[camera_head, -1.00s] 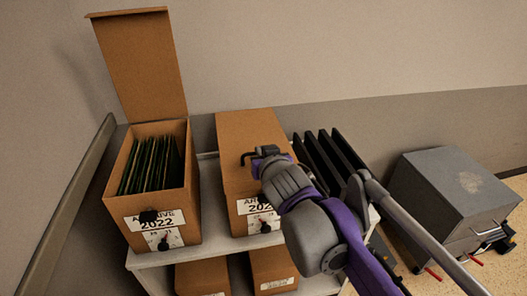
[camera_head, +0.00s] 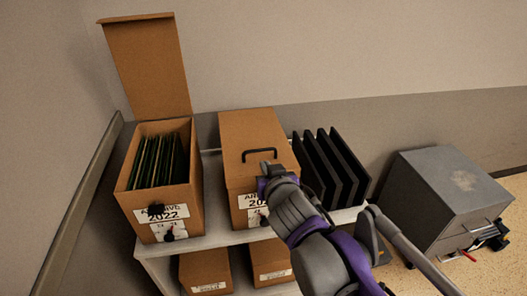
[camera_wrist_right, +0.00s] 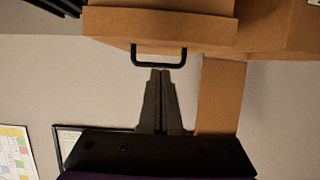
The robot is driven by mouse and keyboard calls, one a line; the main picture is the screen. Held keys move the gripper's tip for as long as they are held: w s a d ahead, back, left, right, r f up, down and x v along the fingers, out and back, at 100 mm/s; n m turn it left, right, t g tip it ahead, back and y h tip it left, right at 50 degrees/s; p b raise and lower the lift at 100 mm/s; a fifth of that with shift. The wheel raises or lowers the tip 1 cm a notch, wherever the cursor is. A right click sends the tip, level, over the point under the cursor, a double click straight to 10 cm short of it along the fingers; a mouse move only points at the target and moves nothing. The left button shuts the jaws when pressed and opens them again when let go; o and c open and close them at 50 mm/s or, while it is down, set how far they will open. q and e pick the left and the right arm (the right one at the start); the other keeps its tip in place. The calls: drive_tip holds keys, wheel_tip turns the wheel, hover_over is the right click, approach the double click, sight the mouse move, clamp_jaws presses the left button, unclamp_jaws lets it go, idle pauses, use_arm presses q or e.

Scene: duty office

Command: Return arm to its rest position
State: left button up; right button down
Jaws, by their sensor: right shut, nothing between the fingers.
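My right arm comes in from the lower right in the head view, and its gripper (camera_head: 266,165) is in front of the closed archive box (camera_head: 246,130), near the black handle (camera_head: 260,154) on its lid. In the right wrist view the gripper (camera_wrist_right: 160,72) has its two fingers together with nothing between them. Its tips are just below the black handle (camera_wrist_right: 158,62) in that picture; I cannot tell whether they touch it. My left gripper is not in view.
An open archive box (camera_head: 128,208) with dark folders stands left on the shelf unit (camera_head: 215,236). Black file holders (camera_head: 345,180) stand right of the closed box. More boxes (camera_head: 205,272) sit on the lower shelf. A grey cabinet (camera_head: 440,205) stands on the floor at right.

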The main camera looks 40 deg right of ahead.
drive_tip(key=shift+s+a+f, duration=0.35)
drive_tip(key=shift+s+f, duration=0.05)
drive_tip(key=shift+s, duration=0.2)
drive_tip(key=shift+s+a+f, duration=0.3)
drive_tip(key=shift+s+f, duration=0.05)
drive_tip(key=shift+s, duration=0.25)
